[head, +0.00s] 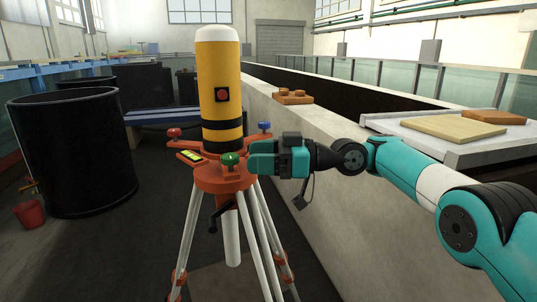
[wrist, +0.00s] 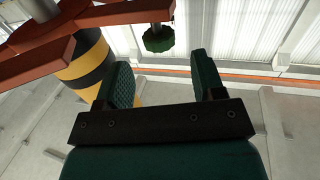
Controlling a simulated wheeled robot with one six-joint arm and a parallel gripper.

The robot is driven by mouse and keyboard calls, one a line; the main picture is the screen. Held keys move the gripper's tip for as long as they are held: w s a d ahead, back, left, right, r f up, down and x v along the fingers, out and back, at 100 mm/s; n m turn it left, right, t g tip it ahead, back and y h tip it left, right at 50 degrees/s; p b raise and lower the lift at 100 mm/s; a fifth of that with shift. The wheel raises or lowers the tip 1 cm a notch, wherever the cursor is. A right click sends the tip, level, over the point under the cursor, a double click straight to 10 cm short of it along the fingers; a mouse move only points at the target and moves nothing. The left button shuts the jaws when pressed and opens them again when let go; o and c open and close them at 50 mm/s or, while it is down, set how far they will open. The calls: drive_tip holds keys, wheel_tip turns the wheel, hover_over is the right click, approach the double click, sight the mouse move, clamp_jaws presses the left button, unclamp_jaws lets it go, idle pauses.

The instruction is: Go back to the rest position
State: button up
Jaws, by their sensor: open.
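My gripper (head: 258,158) is teal and open, with its fingers pointing left at the green knob (head: 231,160) on the orange tripod head (head: 222,180). In the wrist view, my gripper (wrist: 160,72) has its two fingers apart, with nothing held. The green knob (wrist: 158,40) shows past the fingertips, in line with the space between them. The exact distance to the knob is hard to tell. A yellow cylinder (head: 219,80) with a white cap, black bands and a red button stands upright on the tripod head. My arm reaches in from the right.
A red knob (head: 174,133), a blue knob (head: 264,127) and a bubble level (head: 190,157) sit on the tripod head. A concrete flume wall (head: 350,165) runs behind my arm. A white ledge (head: 400,128) holds a wooden board (head: 450,127). A black tank (head: 70,150) stands left.

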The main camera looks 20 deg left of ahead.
drive_tip(key=s+d+r+m+t+h, duration=0.1)
drive_tip(key=d+r+m+t+h, duration=0.25)
drive_tip(key=d, duration=0.35)
drive_tip(key=s+d+r+m+t+h, duration=0.1)
drive_tip(key=d+r+m+t+h, duration=0.15)
drive_tip(key=d+m, duration=0.3)
drive_tip(key=s+d+f+m+h, duration=0.3)
drive_tip(key=s+d+f, duration=0.2)
drive_tip(key=s+d, duration=0.6)
drive_tip(key=s+d+f+m+h, duration=0.3)
drive_tip(key=s+d+f, duration=0.2)
drive_tip(key=s+d, duration=0.7)
drive_tip(key=shift+s+d+f+h, duration=0.15)
drive_tip(key=shift+d+f+h, duration=0.05)
drive_tip(key=shift+f+h, duration=0.15)
drive_tip(key=shift+c, duration=0.4)
